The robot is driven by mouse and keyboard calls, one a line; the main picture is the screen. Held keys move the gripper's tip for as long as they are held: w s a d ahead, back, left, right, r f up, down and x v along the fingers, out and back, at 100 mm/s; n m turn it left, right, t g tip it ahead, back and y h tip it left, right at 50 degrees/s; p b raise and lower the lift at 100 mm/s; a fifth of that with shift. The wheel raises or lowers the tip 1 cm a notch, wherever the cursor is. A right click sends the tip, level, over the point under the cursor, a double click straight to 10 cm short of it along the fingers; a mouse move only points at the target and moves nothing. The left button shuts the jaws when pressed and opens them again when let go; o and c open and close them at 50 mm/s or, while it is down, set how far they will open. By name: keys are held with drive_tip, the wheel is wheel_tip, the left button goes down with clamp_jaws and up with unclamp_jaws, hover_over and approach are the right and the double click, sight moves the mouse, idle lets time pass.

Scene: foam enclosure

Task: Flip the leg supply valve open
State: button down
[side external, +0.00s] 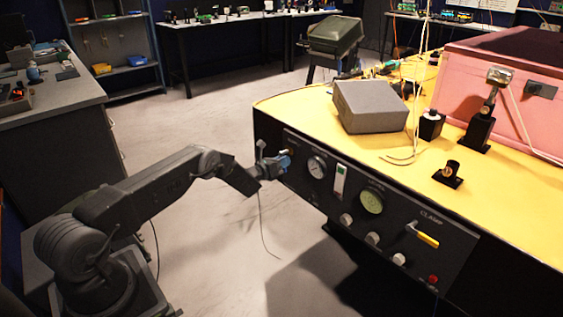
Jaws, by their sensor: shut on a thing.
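My gripper (272,168) is at the left end of the black control panel (318,197) on the front of the yellow-topped table. My arm reaches in from the lower left.
Right of the valve the panel has gauges (317,167), white knobs, a yellow-handled clamp lever (427,240) and a red button (433,279). A grey box (370,106) sits on the yellow top (300,101). Open floor lies left of the table.

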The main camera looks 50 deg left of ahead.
drive_tip(key=n, duration=0.2)
drive_tip(key=d+n, duration=0.1)
drive_tip(key=shift+r+n, duration=0.25)
drive_tip(key=shift+n, duration=0.05)
drive_tip(key=n, duration=0.3)
drive_tip(key=shift+d+r+n, duration=0.25)
drive_tip(key=shift+r+n, duration=0.05)
drive_tip(key=shift+r, duration=0.05)
drive_tip(key=n, duration=0.3)
drive_tip(key=shift+d+r+n, duration=0.15)
drive_tip(key=shift+r+n, duration=0.15)
drive_tip(key=shift+r, duration=0.1)
drive_tip(key=shift+r+n, duration=0.2)
drive_tip(key=shift+n, duration=0.5)
drive_tip(key=shift+r+n, duration=0.15)
drive_tip(key=shift+n, duration=0.55)
drive_tip(key=c, duration=1)
unclamp_jaws()
drive_tip(key=shift+c, duration=0.2)
